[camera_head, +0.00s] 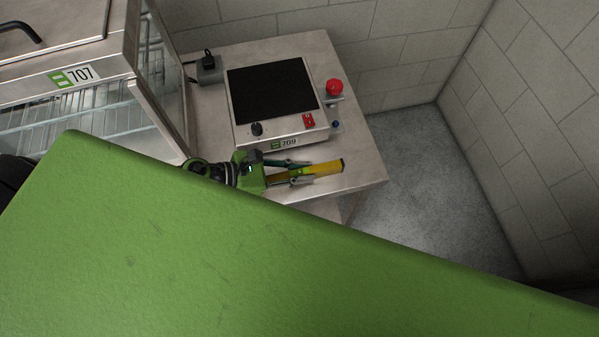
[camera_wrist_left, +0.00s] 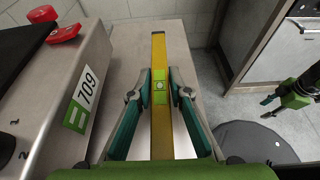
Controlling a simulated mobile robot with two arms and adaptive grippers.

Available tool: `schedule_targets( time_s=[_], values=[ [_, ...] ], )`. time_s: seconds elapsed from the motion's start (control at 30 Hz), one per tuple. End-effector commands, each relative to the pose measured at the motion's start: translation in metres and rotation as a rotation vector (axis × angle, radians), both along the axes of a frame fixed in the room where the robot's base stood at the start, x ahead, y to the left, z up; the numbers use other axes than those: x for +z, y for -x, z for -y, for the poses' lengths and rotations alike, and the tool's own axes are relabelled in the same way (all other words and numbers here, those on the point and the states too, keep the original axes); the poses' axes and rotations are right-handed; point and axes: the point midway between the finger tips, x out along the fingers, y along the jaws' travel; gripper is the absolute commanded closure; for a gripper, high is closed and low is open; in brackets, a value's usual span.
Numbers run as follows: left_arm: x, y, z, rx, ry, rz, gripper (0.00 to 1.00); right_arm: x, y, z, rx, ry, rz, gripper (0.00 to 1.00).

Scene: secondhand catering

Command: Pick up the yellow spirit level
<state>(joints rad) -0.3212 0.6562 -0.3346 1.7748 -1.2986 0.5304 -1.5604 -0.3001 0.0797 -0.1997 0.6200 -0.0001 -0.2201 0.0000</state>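The yellow spirit level (camera_head: 327,168) is a long yellow bar with a dark end, at the front edge of the worktop in the head view. In the left wrist view the level (camera_wrist_left: 159,60) runs straight ahead, with a green vial in its middle. My left gripper (camera_head: 303,172) has one finger on each side of the level, and its tips look pressed against the sides by the vial. I cannot tell if the level touches the worktop. My right gripper (camera_wrist_left: 268,108) shows small at the right of the left wrist view, its fingertips apart and empty.
A device marked 709 (camera_head: 285,130), with a black top and red button (camera_head: 334,86), stands behind the level on the worktop (camera_head: 358,160). A glass-sided cabinet marked 707 (camera_head: 75,75) is at left. Block walls close off the back and right.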

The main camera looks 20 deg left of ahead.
Motion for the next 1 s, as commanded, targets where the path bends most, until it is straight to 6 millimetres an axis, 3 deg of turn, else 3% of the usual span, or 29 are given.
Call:
schedule_targets(
  time_s=[0.57,0.77,1.0],
  values=[
    [0.010,0.000,-0.001,-0.002,-0.001,0.002,1.00,0.001,0.001,0.002,0.001,0.002,-0.002,0.60],
    [0.045,0.000,-0.001,-0.005,-0.005,0.007,1.00,0.006,0.001,0.002,0.001,0.001,-0.002,0.60],
    [0.115,0.001,0.000,-0.007,-0.005,0.007,1.00,0.018,0.001,0.001,0.001,0.001,-0.001,0.60]
  ],
)
